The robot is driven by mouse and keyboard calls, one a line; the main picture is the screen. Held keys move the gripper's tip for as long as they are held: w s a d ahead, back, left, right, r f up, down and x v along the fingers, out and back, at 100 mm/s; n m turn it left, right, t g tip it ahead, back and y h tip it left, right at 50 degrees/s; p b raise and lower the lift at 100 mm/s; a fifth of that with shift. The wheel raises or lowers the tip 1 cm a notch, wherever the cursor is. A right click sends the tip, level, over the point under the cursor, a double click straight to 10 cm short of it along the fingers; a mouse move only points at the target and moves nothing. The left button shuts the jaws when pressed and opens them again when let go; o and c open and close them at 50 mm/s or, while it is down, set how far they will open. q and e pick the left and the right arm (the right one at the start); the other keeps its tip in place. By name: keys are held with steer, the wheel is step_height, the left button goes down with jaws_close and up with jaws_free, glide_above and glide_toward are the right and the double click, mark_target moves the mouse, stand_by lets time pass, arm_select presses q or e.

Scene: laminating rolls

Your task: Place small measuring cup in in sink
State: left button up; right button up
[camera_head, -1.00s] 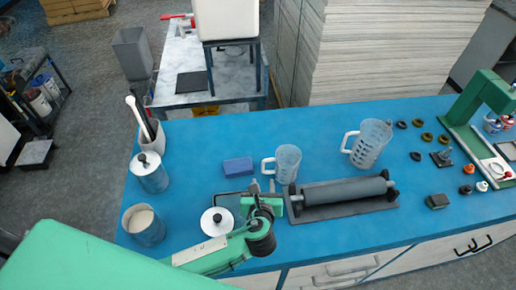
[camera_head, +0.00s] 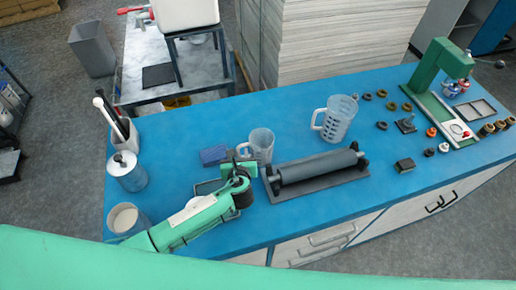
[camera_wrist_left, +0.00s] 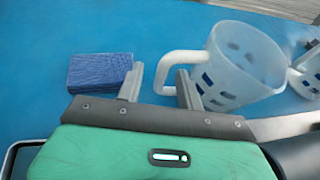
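The small measuring cup (camera_head: 261,147) is clear and upright on the blue table, its handle pointing left. It also shows large in the left wrist view (camera_wrist_left: 240,68). My left gripper (camera_head: 244,164) is right in front of it. In the left wrist view its fingers (camera_wrist_left: 159,84) are apart, with the cup's white handle just ahead of and between their tips. I see no clear contact with the handle. My right gripper is out of view. A white basin-like box (camera_head: 186,13) on a dark stand, cut by the top edge, may be the sink; its inside is hidden.
A larger measuring cup (camera_head: 337,118) stands to the right, behind a grey roller (camera_head: 318,167). A blue block (camera_head: 214,155) lies left of the small cup. Metal canisters (camera_head: 127,172) stand at the table's left end. A side table (camera_head: 195,83) stands behind.

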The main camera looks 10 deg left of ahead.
arm_select(q)
steer(key=shift+p+x, duration=0.35)
steer(key=shift+x, duration=1.25)
steer(key=shift+c, duration=0.3)
jaws_close()
steer(key=shift+r, duration=0.15)
